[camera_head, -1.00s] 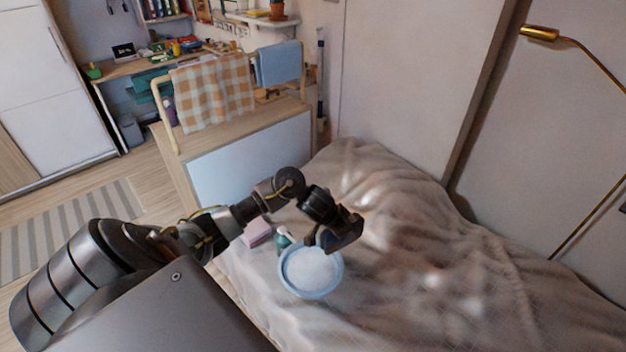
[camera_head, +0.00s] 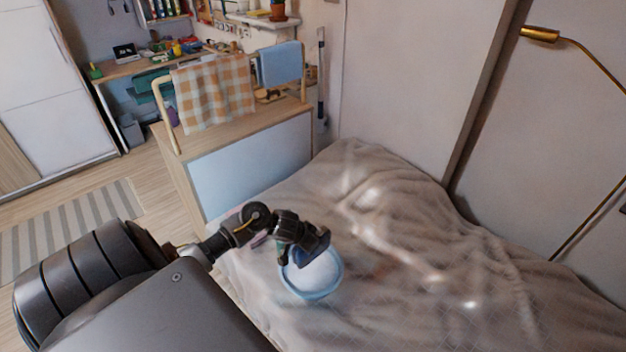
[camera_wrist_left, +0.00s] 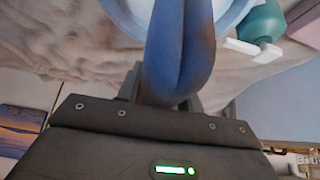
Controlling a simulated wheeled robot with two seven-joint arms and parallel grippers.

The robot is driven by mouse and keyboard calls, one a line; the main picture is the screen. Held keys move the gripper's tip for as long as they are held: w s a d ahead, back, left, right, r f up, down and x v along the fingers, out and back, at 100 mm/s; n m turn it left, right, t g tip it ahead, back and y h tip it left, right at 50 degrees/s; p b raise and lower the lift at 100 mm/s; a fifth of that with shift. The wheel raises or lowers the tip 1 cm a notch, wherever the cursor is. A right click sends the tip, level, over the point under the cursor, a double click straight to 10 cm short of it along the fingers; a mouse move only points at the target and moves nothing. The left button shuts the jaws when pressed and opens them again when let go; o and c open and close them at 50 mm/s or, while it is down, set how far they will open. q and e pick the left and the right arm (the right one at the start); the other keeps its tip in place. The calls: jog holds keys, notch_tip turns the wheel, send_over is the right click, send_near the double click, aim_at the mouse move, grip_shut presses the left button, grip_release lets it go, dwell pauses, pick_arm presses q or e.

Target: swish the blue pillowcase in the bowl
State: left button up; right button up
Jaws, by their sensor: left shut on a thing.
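A light blue bowl (camera_head: 337,284) filled with white suds stands on the bed. My left gripper (camera_head: 308,256) is above the bowl's far left part, pointing down toward it. In the left wrist view the left gripper (camera_wrist_left: 163,98) is shut on a folded dark blue cloth, the blue pillowcase (camera_wrist_left: 180,50). The cloth runs from between the fingers toward the bowl (camera_wrist_left: 228,18), whose rim shows at the top. Whether its end is in the suds cannot be told. In the head view the gripper mostly hides the cloth. My right gripper is not in view.
A green bottle with a white pump (camera_wrist_left: 262,22) stands close beside the bowl, mostly hidden behind my arm in the head view. The rumpled beige bedding (camera_head: 400,240) is clear to the right. A rail behind holds a checked cloth (camera_head: 212,90) and a light blue cloth (camera_head: 280,62).

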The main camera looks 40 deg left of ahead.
pick_arm(q)
notch_tip(320, 180, down, 3)
jog(key=b, duration=0.2)
jog(key=shift+r+b, duration=0.1)
jog(key=shift+b, duration=0.25)
notch_tip(320, 180, down, 9)
jog(key=b, duration=0.6)
jog(key=shift+f, duration=0.5)
jog(key=shift+f+b, duration=0.15)
jog(key=shift+b, duration=0.15)
